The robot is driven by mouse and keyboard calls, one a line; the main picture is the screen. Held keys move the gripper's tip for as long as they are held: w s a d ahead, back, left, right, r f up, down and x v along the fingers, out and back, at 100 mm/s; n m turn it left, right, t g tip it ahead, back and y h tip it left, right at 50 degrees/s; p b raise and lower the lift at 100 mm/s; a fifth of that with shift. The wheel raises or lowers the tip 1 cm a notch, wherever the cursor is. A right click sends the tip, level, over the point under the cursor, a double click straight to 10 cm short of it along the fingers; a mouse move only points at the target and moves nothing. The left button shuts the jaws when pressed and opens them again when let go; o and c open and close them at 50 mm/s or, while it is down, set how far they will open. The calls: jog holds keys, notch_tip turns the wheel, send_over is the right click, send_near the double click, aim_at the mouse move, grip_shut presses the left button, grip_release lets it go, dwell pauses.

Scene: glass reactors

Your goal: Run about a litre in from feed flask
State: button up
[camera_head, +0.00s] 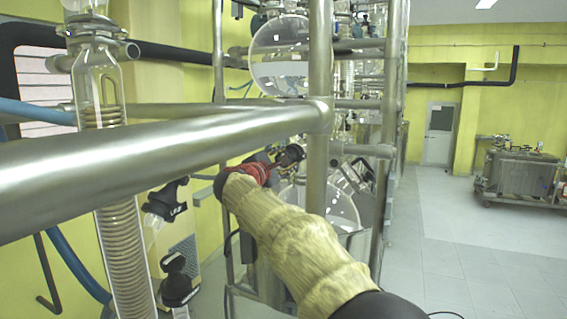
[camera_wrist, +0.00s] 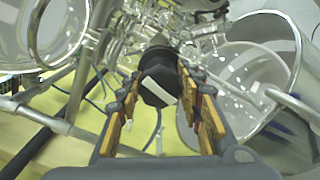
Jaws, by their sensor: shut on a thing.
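My gripper (camera_wrist: 160,88) is shut on a black valve knob (camera_wrist: 157,72) with a white mark, its fingers on either side of it. The knob sits on clear glass fittings (camera_wrist: 128,38). In the head view my gripper (camera_head: 285,157) is small and partly hidden by my yellow-sleeved arm. A round glass flask (camera_head: 280,55) hangs above it, and another glass vessel (camera_head: 335,205) stands below and behind. I cannot tell which is the feed flask. The wrist view shows glass vessels at left (camera_wrist: 62,30) and right (camera_wrist: 265,60). No liquid level is clear.
A thick metal rail (camera_head: 150,150) crosses in front of the head camera, joining an upright post (camera_head: 319,60). A glass coil column (camera_head: 125,250) stands at left. A metal cart (camera_head: 515,172) is far right. The floor (camera_head: 470,250) at right is clear.

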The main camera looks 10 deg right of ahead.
jog(key=o, duration=1.2)
jog(key=v, duration=1.2)
